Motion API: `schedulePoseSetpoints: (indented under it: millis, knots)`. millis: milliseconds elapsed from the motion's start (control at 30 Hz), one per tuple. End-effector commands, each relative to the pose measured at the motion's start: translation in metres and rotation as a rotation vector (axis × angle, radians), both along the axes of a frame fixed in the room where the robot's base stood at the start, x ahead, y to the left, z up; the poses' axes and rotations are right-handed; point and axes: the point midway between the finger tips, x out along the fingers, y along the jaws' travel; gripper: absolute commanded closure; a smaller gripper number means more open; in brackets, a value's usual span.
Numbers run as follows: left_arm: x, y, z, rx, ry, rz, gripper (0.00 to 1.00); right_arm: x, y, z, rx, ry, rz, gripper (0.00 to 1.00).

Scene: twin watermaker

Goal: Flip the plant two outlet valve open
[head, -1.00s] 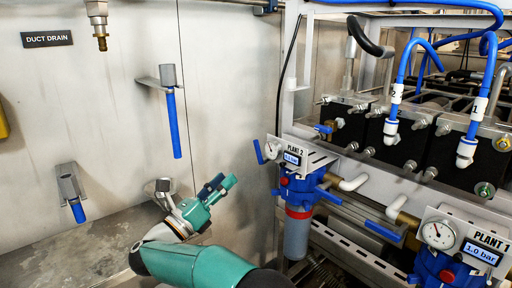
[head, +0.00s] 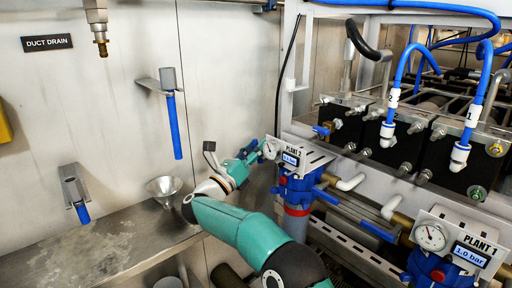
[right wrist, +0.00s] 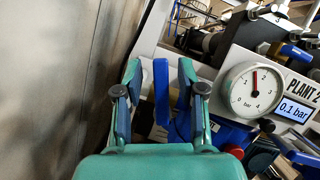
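The Plant 2 unit, with its gauge panel (head: 304,155) and blue housing (head: 297,190), stands right of centre in the head view. In the right wrist view its round gauge (right wrist: 254,90) sits beside a display (right wrist: 293,110) reading 0.1 bar. A blue valve lever (right wrist: 161,88) stands upright left of the gauge. My right gripper (head: 257,151) is at the left edge of the panel. In the wrist view its two fingers (right wrist: 160,98) are apart, one on each side of the lever, with gaps visible. In the head view the gripper mostly hides that lever. My left gripper is not in view.
The Plant 1 unit (head: 455,245) is at lower right. Another blue lever (head: 328,196) sits right of the Plant 2 housing.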

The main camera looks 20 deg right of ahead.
Motion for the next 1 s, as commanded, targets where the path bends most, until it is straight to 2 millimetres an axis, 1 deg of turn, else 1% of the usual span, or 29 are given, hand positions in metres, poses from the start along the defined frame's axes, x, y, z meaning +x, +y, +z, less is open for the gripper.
schedulePoseSetpoints:
  millis: [100, 333, 367, 733, 1000]
  knots:
    - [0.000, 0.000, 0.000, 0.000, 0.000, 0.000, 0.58, 0.000, 0.000, 0.000, 0.000, 0.000, 0.000, 0.60]
    - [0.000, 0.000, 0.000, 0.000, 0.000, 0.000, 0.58, 0.000, 0.000, 0.000, 0.000, 0.000, 0.000, 0.99]
    - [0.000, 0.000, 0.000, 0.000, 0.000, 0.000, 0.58, 0.000, 0.000, 0.000, 0.000, 0.000, 0.000, 1.00]
    - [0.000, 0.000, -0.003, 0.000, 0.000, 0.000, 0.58, 0.001, 0.001, -0.001, -0.006, 0.018, 0.002, 1.00]
    - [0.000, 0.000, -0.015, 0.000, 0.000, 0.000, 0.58, 0.004, 0.003, -0.005, -0.044, 0.128, 0.003, 1.00]
